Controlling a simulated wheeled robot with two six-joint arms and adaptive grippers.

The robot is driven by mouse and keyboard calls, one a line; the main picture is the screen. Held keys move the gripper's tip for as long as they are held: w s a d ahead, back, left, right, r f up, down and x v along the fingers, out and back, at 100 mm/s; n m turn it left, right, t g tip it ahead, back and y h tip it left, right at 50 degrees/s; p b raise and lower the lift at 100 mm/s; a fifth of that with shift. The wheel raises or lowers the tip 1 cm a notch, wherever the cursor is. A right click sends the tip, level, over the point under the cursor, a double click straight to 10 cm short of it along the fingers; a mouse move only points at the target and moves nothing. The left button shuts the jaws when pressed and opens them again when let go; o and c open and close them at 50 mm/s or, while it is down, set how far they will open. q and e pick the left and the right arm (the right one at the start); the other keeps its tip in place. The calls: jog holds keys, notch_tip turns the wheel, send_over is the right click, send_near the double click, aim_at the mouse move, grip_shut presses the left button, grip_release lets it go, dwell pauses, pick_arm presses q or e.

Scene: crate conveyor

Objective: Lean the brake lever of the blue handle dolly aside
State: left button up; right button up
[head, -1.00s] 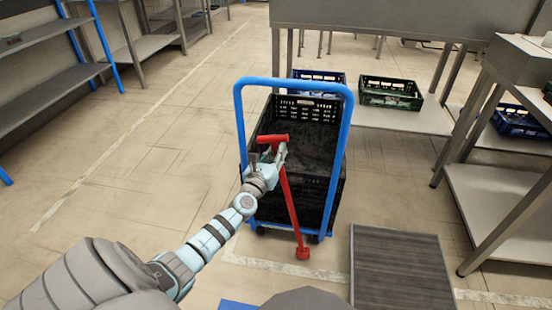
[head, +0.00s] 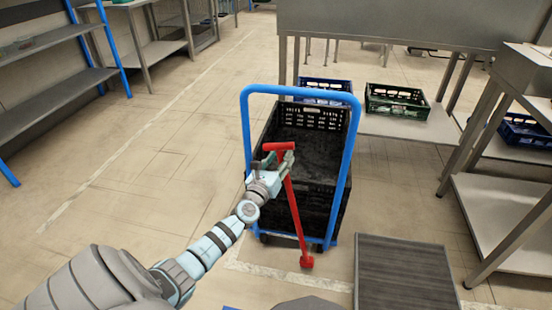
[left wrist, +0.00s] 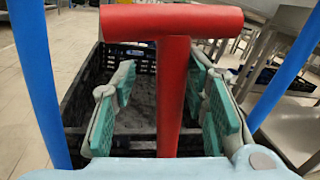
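The blue handle dolly (head: 351,150) stands in front of me with a dark crate (head: 318,205) on it. Its red brake lever (head: 296,215) rises from a red foot near the floor. It slants to the left in the head view and ends in a red crossbar (left wrist: 170,20). My left gripper (head: 280,165) is at the lever just below the crossbar. In the left wrist view its two fingers (left wrist: 168,105) stand on either side of the red post, with gaps showing, so it is open around the lever. My right gripper is not in view.
A dark ribbed mat or platform (head: 405,275) lies right of the dolly. A steel table (head: 395,30) stands behind, with a blue crate (head: 325,90) and a green crate (head: 397,100) beneath. Shelving (head: 45,90) is at far left. The floor left of the dolly is clear.

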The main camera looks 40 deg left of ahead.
pick_arm(q)
jog(key=v, duration=1.2)
